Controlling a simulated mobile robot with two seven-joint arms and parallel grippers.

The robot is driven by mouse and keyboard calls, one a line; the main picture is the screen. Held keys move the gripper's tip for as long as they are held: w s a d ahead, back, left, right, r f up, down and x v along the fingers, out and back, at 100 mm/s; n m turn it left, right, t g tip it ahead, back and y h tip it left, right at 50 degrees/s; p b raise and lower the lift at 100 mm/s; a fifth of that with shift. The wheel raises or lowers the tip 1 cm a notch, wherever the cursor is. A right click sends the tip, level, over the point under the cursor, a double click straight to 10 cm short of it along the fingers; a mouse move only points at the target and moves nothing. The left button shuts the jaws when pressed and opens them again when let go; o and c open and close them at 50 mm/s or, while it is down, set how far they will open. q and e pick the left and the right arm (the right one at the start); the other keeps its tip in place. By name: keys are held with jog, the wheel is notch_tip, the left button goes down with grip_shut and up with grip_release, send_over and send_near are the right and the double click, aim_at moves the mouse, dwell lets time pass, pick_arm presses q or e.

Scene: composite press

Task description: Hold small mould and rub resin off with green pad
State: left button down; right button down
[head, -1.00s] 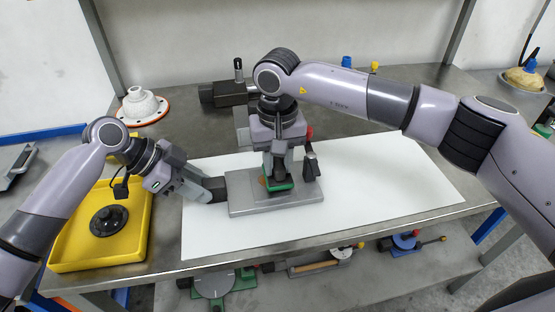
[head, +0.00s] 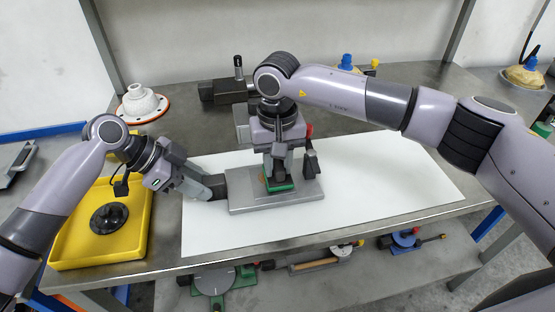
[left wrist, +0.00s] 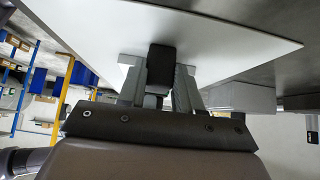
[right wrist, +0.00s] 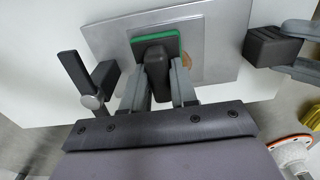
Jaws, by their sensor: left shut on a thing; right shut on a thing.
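The small mould (head: 300,192) is a flat grey metal plate lying on the white sheet, with a black block grip (left wrist: 161,66) at its left end. My left gripper (head: 213,187) is shut on that block. The green pad (head: 281,187) has a black handle (right wrist: 153,62) and sits on the mould's top face. My right gripper (right wrist: 157,82) is shut on the handle from above. A brown-amber resin patch (right wrist: 186,62) shows beside the pad, partly hidden by a finger. A black upright lever (head: 311,160) stands at the mould's right end.
A yellow tray (head: 143,225) with a black round part (head: 109,218) is at left. A white flanged part (head: 140,103) and a dark vice-like tool (head: 225,93) stand behind. The white sheet (head: 390,185) is clear to the right. Tools lie on the shelf below.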

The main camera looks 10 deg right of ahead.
jog(key=shift+a+f, duration=0.1)
jog(key=shift+a, duration=1.1)
jog(key=shift+d+f, duration=0.2)
jog(key=shift+d, duration=1.1)
jog(key=shift+a, duration=0.15)
